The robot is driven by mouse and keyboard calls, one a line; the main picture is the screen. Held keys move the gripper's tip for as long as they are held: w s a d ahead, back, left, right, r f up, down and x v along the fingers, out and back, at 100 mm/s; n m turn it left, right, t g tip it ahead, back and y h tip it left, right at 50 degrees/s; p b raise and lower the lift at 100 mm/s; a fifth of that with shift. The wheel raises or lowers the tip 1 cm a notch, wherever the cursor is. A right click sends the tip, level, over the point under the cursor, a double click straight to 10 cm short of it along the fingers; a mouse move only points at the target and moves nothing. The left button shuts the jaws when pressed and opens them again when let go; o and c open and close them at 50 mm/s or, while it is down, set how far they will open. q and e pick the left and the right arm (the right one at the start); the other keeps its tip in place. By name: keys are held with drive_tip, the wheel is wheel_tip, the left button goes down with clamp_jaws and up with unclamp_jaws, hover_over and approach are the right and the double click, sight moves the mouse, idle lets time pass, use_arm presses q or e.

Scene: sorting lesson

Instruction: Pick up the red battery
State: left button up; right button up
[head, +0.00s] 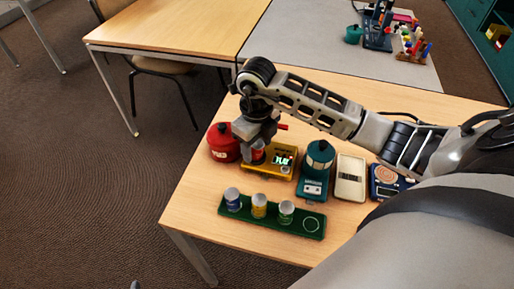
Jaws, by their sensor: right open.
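A green rack (267,223) in front holds blue (232,203), yellow (259,209) and green (286,214) batteries, with an empty ring at its right end. A red canister (221,146) stands left of the tester. A teal device (315,180) and pale box (350,178) stand right.

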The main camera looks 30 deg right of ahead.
drive_tip(key=shift+f, duration=0.45)
drive_tip(key=c, duration=1.1)
drive_tip(key=shift+r, duration=0.15)
